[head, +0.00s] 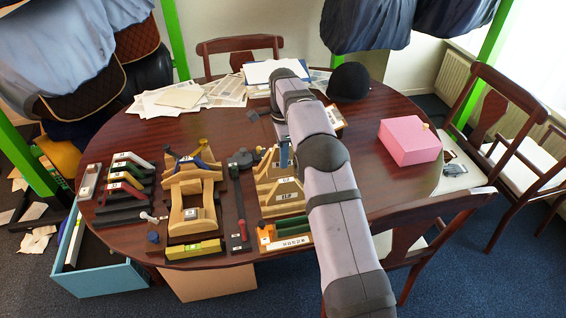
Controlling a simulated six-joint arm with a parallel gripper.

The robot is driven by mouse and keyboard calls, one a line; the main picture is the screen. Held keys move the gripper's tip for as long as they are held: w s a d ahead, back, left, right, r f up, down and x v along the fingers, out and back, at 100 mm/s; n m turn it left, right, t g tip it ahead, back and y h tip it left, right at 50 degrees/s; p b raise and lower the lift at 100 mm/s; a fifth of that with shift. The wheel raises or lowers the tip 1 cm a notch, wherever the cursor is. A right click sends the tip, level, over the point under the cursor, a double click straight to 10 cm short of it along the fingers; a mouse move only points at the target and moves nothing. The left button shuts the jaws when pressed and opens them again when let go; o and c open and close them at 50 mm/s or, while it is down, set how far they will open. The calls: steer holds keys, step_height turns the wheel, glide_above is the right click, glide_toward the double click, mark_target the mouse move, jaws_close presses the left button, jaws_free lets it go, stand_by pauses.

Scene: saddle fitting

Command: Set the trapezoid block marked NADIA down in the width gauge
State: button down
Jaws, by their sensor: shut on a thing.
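My arm comes in from the bottom right and reaches over the table. My gripper (284,152) hangs at its end, above the right group of wooden fittings, and is mostly hidden behind the arm. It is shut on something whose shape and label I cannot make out. No NADIA label is readable. Pale wooden trapezoid-shaped pieces with small white labels (283,196) stand just below the gripper in the picture. Which fitting is the width gauge, I cannot tell for sure. A larger wooden frame (193,222) with a white label stands to their left.
Black bars with coloured tops (123,190) lie at the left. A dark slide-like tool (238,205) lies between the wooden groups. Papers, a black cap (349,82) and a pink box (409,140) are farther off.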

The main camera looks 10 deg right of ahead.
steer(key=r+p, duration=0.1)
steer(key=r, duration=0.1)
steer(key=d+r+p, duration=0.1)
steer(key=r, duration=0.1)
steer(key=r+p, duration=0.1)
steer(key=r, duration=0.1)
steer(key=shift+w+d+r, duration=0.25)
steer(key=shift+w+r, duration=0.15)
steer(key=r, duration=0.1)
steer(key=r+p, duration=0.2)
steer(key=shift+s+d+r, duration=0.15)
steer(key=shift+s+d, duration=0.05)
steer(key=shift+d, duration=0.1)
steer(key=s+d+r+p, duration=0.25)
steer(key=s+p, duration=0.35)
steer(key=s, duration=0.3)
steer(key=s+a+f, duration=0.1)
steer(key=s+f, duration=0.5)
steer(key=f, duration=0.4)
steer(key=shift+a+f, duration=0.15)
steer(key=shift+f, duration=0.05)
steer(key=shift+f, duration=0.15)
